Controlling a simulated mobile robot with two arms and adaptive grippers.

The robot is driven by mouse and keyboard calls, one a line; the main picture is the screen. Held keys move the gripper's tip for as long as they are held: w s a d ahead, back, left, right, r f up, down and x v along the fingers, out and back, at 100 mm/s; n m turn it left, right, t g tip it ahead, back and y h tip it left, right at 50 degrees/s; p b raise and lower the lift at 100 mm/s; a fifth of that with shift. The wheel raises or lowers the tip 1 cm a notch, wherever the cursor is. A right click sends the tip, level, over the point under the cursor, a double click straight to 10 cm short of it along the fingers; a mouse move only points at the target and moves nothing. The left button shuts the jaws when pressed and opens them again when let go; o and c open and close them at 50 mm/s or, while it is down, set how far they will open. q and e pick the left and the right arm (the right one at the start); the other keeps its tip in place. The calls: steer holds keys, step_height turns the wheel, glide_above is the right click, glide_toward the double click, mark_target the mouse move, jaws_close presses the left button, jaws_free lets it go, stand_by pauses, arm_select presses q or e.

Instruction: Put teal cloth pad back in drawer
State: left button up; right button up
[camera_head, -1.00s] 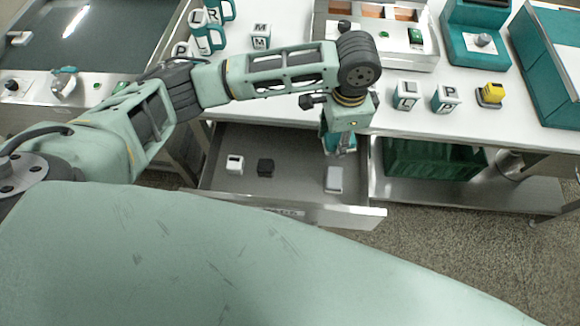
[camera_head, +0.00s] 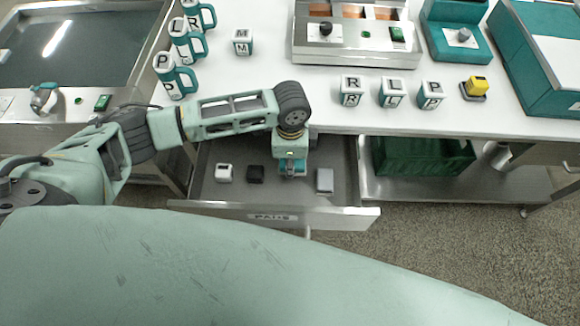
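The pull-out drawer (camera_head: 335,212), labelled "PADS", is open below the table. My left gripper (camera_head: 292,168) points down into it from above. A teal patch, which appears to be the teal cloth pad (camera_head: 291,163), shows at its fingertips, mostly hidden by the gripper. The fingers look closed on it. It is between the black pad (camera_head: 255,174) on the left and the grey pad (camera_head: 325,181) on the right. I cannot tell whether it touches the drawer floor. A white pad (camera_head: 224,173) lies at the far left of the drawer. My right gripper is not in view.
Lettered blocks (camera_head: 392,93) and a yellow-topped item (camera_head: 475,87) stand on the white table (camera_head: 270,95). Teal-handled mugs (camera_head: 172,77) stand at its left. A green crate (camera_head: 420,158) sits on the shelf right of the drawer.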

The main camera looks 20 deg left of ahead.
arm_select(q)
step_height(320, 180, down, 4)
steer(key=shift+s+r, duration=0.1)
steer(key=shift+r, duration=0.15)
steer(key=shift+f, duration=0.25)
steer(key=shift+f, duration=0.1)
steer(key=o, duration=1.1)
step_height(320, 180, up, 12)
steer(key=shift+r, duration=0.15)
